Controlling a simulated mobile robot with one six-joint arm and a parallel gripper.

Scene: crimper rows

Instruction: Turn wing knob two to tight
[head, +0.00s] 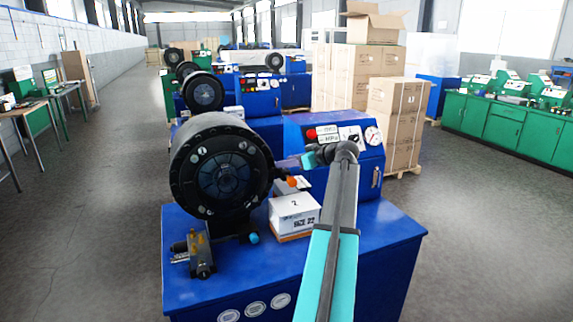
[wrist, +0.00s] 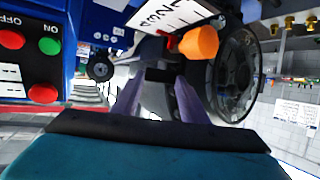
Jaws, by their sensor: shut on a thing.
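My gripper (head: 309,160) is beside the round black crimper head (head: 221,172) of the nearest blue machine, at its right. In the wrist view its two purple fingers (wrist: 164,80) come together on a small dark part (wrist: 160,74), which appears to be a wing knob. Its number and wing angle do not show, and the fingers partly hide it. An orange knob (wrist: 200,42) with a red piece beside it is close to the fingertips. The orange knob also shows in the head view (head: 292,181), just below the gripper.
A control panel (head: 335,138) with a red button and gauges is behind. A metal fitting (head: 199,256) is at front left. The left floor is clear.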

